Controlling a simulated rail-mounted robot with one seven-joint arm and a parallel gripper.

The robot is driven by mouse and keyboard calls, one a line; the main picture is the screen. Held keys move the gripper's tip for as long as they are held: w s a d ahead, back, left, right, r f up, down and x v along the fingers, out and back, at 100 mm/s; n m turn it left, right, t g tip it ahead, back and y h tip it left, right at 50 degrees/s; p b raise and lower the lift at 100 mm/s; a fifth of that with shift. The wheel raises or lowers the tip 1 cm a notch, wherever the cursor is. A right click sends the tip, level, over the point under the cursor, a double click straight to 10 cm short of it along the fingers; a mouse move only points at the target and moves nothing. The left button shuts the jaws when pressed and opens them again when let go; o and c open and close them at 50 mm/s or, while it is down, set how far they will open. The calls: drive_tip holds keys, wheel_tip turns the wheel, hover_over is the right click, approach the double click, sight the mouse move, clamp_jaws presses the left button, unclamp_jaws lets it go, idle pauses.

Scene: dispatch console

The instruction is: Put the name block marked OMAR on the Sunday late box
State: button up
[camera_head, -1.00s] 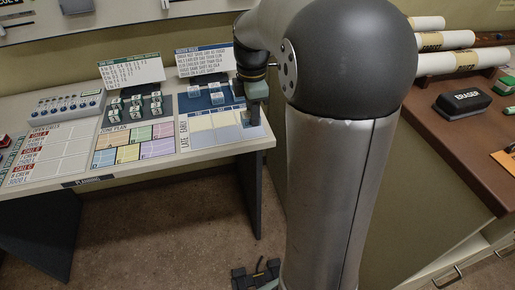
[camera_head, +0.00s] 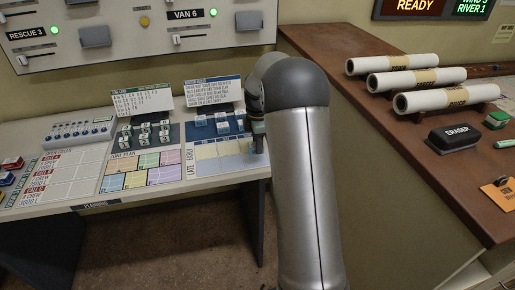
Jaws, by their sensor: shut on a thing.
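My gripper (camera_head: 258,134) is small in view at the right edge of the roster sheet (camera_head: 197,170). It is shut on a name block, which is mostly hidden by the fingers and arm; its name cannot be read. The sheet has yellow and blue boxes in two rows, marked LATE and EARLY along its left side. The day headings are too small to read. The right end of the sheet is partly covered by my gripper. Several blue-grey name blocks (camera_head: 222,122) stand on the dark blue tray (camera_head: 194,133) behind the sheet.
Left of the roster are a zone plan (camera_head: 135,180), dark tray with several green-and-white blocks (camera_head: 146,135), and calls sheet (camera_head: 60,180). Two text cards stand behind. My arm fills the middle. A brown counter on the right holds rolled charts (camera_head: 405,80) and an eraser (camera_head: 453,138).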

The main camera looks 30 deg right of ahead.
drive_tip(key=shift+w+f, duration=0.2)
drive_tip(key=shift+f, duration=1.65)
drive_tip(key=shift+f, duration=0.2)
drive_tip(key=o, duration=1)
drive_tip(key=shift+c, duration=0.2)
drive_tip(key=shift+r, duration=0.1)
